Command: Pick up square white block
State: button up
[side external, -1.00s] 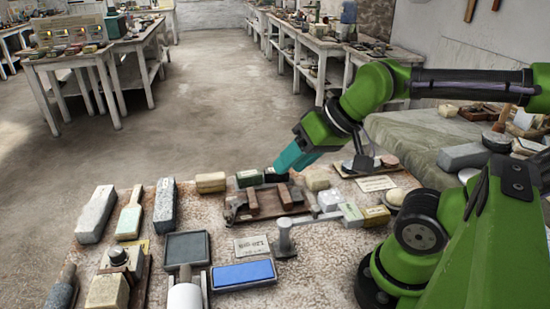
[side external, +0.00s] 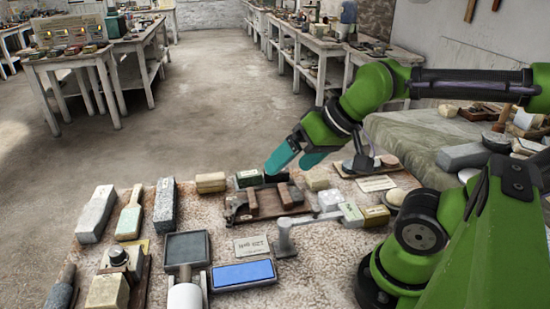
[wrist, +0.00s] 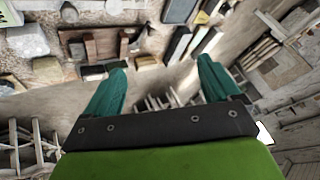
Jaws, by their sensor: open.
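A small squarish white block (side external: 330,199) stands on the speckled work table, right of a brown wooden tray (side external: 292,209). A rounder cream block (side external: 317,180) stands just behind it. In the wrist view a pale grey-white block (wrist: 27,41) and a cream block (wrist: 47,69) show at the upper left, and the paler one seems to be the white block. My gripper (side external: 290,167) has teal fingers, spread apart and empty, above the back edge of the table. In the wrist view my gripper (wrist: 162,68) is to the right of both blocks and touches neither.
Dark green blocks (side external: 248,178) lie near the back edge, close below my gripper. Open floor (side external: 200,110) lies behind the table.

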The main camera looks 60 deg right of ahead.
jog(key=m+g+h, duration=0.2)
jog(key=m+g, duration=0.2)
jog(key=g, duration=0.3)
send_over(332, 197)
notch_tip(332, 197, down, 8)
jog(key=r, duration=0.1)
notch_tip(332, 197, down, 17)
jog(key=shift+r, duration=0.15)
